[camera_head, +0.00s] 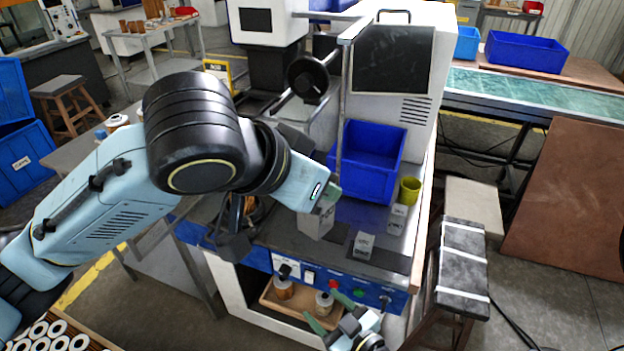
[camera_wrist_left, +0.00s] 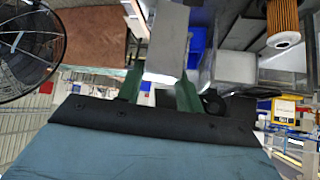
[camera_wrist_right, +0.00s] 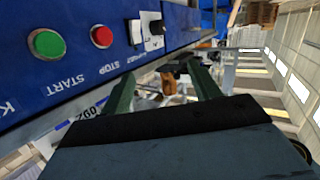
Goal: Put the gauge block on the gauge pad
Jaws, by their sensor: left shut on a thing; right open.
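My left gripper (camera_head: 325,198) is shut on a grey block (camera_head: 316,222), held at the bench front. The block also shows between the green fingers in the left wrist view (camera_wrist_left: 167,42). I cannot tell whether it touches the bench. A smaller labelled grey block (camera_head: 363,246) stands to its right by a dark flat pad (camera_head: 392,261); another grey block (camera_head: 397,220) stands farther back. I cannot read which is the gauge block or confirm that the dark pad is the gauge pad. My right gripper (camera_head: 329,311) is open and empty, low before the bench front.
A blue bin (camera_head: 368,160) and a yellow-green cup (camera_head: 410,190) stand behind the blocks. The blue front panel (camera_wrist_right: 75,45) has green and red buttons. A wooden tray (camera_head: 300,308) with jars sits in the opening below. A dark-topped stool (camera_head: 462,262) stands right of the bench.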

